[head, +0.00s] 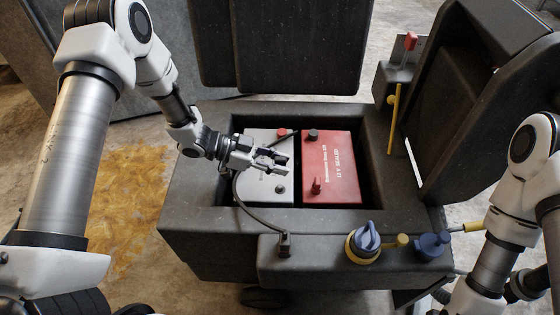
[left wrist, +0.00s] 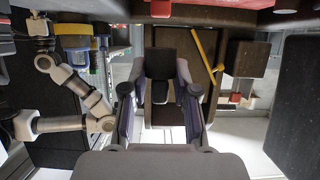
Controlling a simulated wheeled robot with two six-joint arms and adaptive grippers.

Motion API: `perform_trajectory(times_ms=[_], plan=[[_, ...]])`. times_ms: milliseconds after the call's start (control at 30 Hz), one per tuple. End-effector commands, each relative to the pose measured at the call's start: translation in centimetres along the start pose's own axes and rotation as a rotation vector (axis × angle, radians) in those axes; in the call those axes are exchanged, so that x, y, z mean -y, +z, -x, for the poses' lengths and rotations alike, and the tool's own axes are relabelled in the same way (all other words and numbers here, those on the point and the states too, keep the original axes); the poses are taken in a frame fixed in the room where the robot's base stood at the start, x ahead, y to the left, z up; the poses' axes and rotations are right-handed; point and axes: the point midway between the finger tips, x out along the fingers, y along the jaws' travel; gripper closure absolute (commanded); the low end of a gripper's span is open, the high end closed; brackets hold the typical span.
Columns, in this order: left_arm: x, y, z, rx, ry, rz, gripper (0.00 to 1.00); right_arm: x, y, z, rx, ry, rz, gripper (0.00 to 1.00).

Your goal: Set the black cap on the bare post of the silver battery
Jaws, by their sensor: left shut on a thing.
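The silver battery (head: 255,194) sits in the left part of a dark open compartment. A red cap (head: 282,133) covers its far post; its near post (head: 280,188) shows as a small dark stub with no cap. My left gripper (head: 272,160) is over the silver battery, its fingers pointing right and hiding part of its top. In the left wrist view, the fingers are shut on the black cap (left wrist: 162,64), a dark block between the fingertips. In the head view the cap is hard to make out. My right arm shows at the right edge, its gripper out of sight.
A red battery (head: 341,162) stands beside the silver one, with a black cap (head: 313,135) and a red cap (head: 316,186). A dark cable (head: 254,219) loops over the compartment's front rim. Blue-and-yellow knob (head: 366,239) and blue fitting (head: 431,245) stand in front. A yellow rod (head: 394,118) rises at right.

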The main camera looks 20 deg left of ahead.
Motion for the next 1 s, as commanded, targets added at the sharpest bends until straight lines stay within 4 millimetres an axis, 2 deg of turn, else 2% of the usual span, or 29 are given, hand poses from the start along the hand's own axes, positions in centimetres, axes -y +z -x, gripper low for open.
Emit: perform_trajectory(times_ms=[67,300,567,1000], plan=[[0.0,-0.2,0.2,0.001,0.000,-0.001,0.95,0.0,0.0,0.7,0.000,0.000,0.000,0.65],[-0.1,2.7,-1.0,0.001,0.001,-0.001,0.95,0.0,0.0,-1.6,0.000,0.000,0.000,0.65],[0.0,5.1,-2.0,0.000,0.000,-0.001,0.95,0.0,0.0,-3.1,0.000,0.000,0.000,0.65],[0.0,5.4,-2.1,0.000,0.000,-0.002,0.95,0.0,0.0,-3.2,0.000,0.000,0.000,0.65]])
